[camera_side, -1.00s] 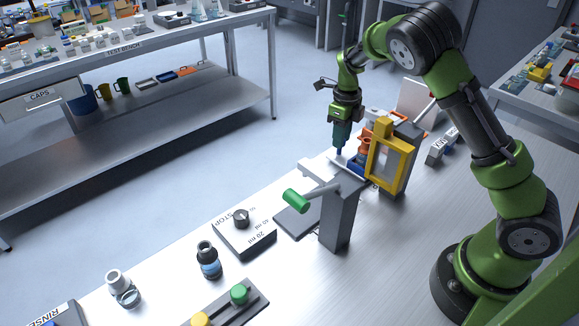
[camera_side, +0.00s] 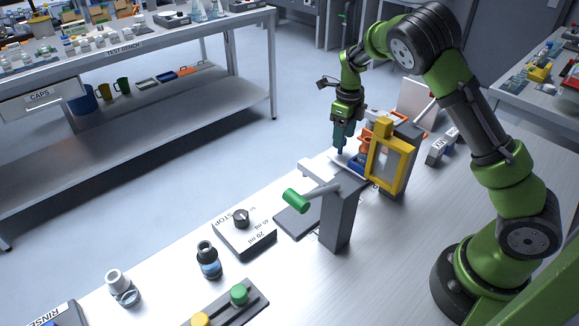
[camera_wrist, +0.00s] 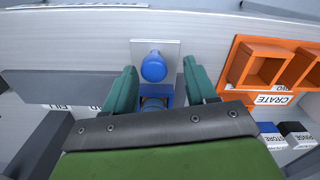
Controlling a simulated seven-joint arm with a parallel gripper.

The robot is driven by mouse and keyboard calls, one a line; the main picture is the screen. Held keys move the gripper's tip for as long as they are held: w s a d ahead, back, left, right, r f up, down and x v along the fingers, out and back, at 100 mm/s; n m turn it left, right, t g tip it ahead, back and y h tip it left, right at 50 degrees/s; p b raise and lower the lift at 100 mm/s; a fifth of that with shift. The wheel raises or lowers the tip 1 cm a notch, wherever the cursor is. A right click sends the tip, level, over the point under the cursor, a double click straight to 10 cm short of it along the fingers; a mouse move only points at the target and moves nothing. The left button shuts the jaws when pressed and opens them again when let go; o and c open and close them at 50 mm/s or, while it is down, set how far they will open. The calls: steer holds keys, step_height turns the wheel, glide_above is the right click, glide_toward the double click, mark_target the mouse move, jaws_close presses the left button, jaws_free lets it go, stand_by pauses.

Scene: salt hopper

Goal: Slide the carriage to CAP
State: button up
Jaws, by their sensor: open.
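The blue knob (camera_wrist: 153,67) stands up in the wrist view in front of a pale square plate (camera_wrist: 168,47). A blue block (camera_wrist: 178,98) shows below it, partly covered by my wrist; I cannot tell whether it is part of the carriage. My gripper (camera_wrist: 160,70) is open, with one teal finger on each side of the knob and gaps showing. In the side view my gripper (camera_side: 344,146) points down beside the yellow frame, low over the bench. A FILL label (camera_wrist: 78,107) lies left in the wrist view. I cannot read a CAP label on the track.
A yellow frame (camera_side: 374,160) stands just right of my gripper. A grey post (camera_side: 341,215) with a green-ended lever (camera_side: 297,200) stands in front. An orange crate (camera_wrist: 235,65) is to the right in the wrist view. The dial box (camera_side: 245,233) and a bottle (camera_side: 208,260) stand nearer.

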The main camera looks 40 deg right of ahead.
step_height(320, 180, up, 17)
stand_by(0.4)
steer(key=s+a+r+n+t+y, duration=0.1)
steer(key=s+a+n+t, duration=0.2)
steer(key=s+a+n, duration=0.4)
steer(key=s+a+n+t+y, duration=0.1)
steer(key=s+a+n+t, duration=0.3)
steer(key=s+a+n, duration=0.4)
steer(key=s+n, duration=0.6)
steer(key=n, duration=0.8)
steer(key=shift+r, duration=0.4)
